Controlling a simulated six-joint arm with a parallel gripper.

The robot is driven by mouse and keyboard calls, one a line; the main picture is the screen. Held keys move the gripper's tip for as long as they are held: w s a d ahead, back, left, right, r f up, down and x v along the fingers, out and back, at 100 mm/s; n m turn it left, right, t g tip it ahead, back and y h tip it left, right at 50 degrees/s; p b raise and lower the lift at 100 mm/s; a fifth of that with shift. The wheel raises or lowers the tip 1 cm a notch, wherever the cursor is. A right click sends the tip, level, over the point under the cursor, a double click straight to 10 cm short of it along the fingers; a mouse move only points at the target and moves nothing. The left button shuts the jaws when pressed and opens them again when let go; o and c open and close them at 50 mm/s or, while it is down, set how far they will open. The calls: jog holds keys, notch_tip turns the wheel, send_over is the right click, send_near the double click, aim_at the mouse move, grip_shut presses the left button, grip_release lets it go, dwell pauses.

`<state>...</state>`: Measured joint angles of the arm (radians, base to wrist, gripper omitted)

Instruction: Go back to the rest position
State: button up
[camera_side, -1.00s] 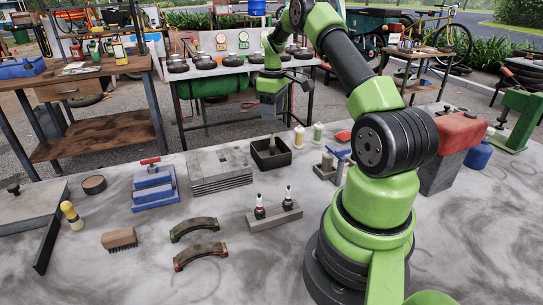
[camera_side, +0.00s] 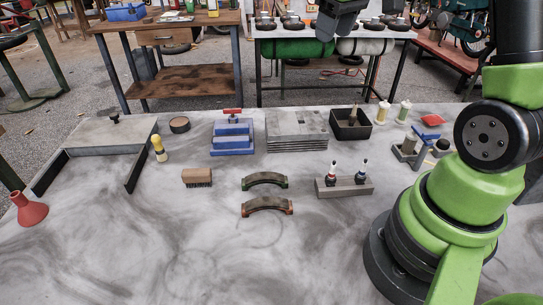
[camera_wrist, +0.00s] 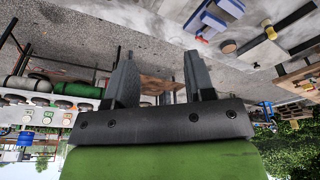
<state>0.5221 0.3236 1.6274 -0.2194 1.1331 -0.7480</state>
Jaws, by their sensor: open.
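My gripper (camera_wrist: 160,78) shows in the wrist view with its two fingers apart and nothing between them. In the side view my gripper is cut off by the top edge; only its dark lower part (camera_side: 338,18) shows, raised over the far side of the bench. It touches nothing that I can see. On the grey worktop (camera_side: 130,240) lie two curved brake shoes, one with green ends (camera_side: 265,181) and one with orange ends (camera_side: 267,205). A grey block (camera_side: 345,188) holds two spark-plug-like parts upright.
A red funnel (camera_side: 29,209) is at left. The front middle is clear.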

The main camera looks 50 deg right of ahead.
jog(key=s+a+r+m+t, duration=0.1)
jog(key=s+a+r, duration=0.2)
jog(key=a, duration=0.2)
jog(key=s+a+r+t, duration=0.1)
jog(key=s+a+r, duration=0.15)
jog(key=a, duration=0.35)
jog(key=s+a+f+m+t+y, duration=0.1)
jog(key=s+a+t+y, duration=0.1)
jog(key=s+a, duration=0.5)
jog(key=s, duration=0.3)
jog(key=shift+a+f+m+y, duration=0.3)
jog(key=shift+a+f, duration=0.05)
